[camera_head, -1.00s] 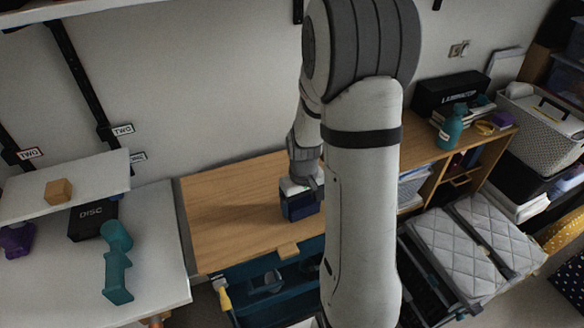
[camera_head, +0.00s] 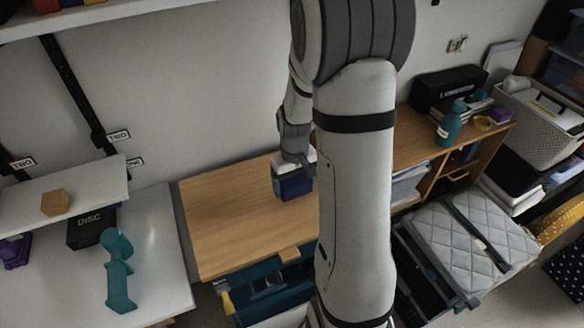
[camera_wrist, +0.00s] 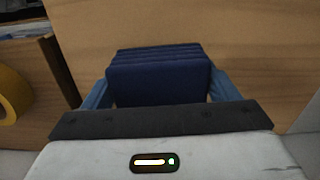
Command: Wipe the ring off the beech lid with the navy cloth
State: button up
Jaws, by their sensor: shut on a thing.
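The navy cloth (camera_head: 293,184) is a folded dark blue block held below my gripper (camera_head: 294,162), over the back part of the beech lid (camera_head: 235,215). In the wrist view the folded navy cloth (camera_wrist: 158,78) sits between the two blue fingers of my gripper (camera_wrist: 158,92), which is shut on it. The wrist view also shows bare beech wood (camera_wrist: 255,45) around the cloth. I cannot tell whether the cloth touches the lid. No ring shows on the visible part of the lid; my arm hides its right part.
A teal drawer (camera_head: 270,285) stands below the lid's front edge. To the left a white table (camera_head: 60,285) bears a teal object (camera_head: 118,275) and a black box (camera_head: 90,228). To the right are a teal bottle (camera_head: 450,124) and a grey quilted pad (camera_head: 470,240).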

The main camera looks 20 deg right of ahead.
jog(key=shift+s+r+p, duration=0.1)
jog(key=shift+r+p, duration=0.95)
jog(key=shift+r, duration=0.85)
jog(key=shift+f, duration=0.1)
